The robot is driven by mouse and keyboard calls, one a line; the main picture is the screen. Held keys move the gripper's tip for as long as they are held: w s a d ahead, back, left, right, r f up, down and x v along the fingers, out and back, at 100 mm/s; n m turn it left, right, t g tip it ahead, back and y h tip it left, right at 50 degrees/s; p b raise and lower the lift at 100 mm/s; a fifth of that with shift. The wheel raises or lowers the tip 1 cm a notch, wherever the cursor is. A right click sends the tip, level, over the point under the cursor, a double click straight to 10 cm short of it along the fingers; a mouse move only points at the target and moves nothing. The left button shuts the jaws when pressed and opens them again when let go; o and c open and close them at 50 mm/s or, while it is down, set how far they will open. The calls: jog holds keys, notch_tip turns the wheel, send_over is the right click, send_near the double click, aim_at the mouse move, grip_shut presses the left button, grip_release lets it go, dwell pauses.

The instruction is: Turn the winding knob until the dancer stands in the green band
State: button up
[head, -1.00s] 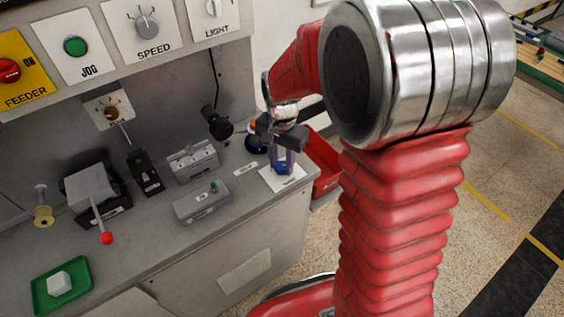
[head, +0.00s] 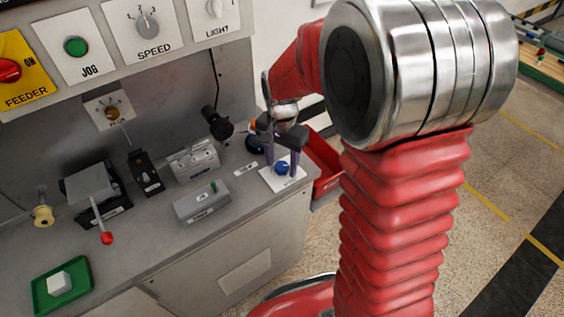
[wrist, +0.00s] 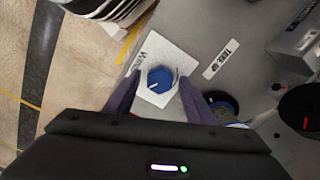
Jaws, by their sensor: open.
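The blue winding knob (head: 282,168) sits on a white plate at the right end of the grey bench. In the wrist view the knob (wrist: 161,79) shows a short white mark on its lower left, and the plate lettering is partly hidden. My gripper (head: 281,163) points down over the knob with its two purple fingers spread, one on each side. In the wrist view gaps show between the fingers and the knob. I cannot make out a dancer or a green band for certain; a small brass dial with a thin arm (head: 112,112) is on the back wall.
A black cylinder (head: 216,124) and grey boxes (head: 201,201) stand left of the knob. A red bin (head: 325,165) hangs past the bench's right end. A red-tipped lever (head: 106,237) and green tray (head: 63,302) are farther left. Control dials line the panel above.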

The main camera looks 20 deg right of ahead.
aim_at(281, 164)
notch_tip(281, 164, up, 14)
jog(key=shift+f, duration=0.25)
dwell(0.3)
jog(key=shift+w, duration=0.1)
dwell(0.4)
jog(key=s+r+n+t, duration=0.2)
jog(key=s+n, duration=0.2)
jog(key=s, duration=0.5)
jog(key=s+r+n+t, duration=0.2)
jog(key=s+n, duration=0.3)
jog(key=s, duration=0.4)
jog(key=shift+s+r+t, duration=0.15)
jog(key=shift+s+t, duration=0.25)
jog(key=shift+t, duration=0.4)
jog(key=shift+a, duration=0.1)
jog(key=shift+c, duration=0.2)
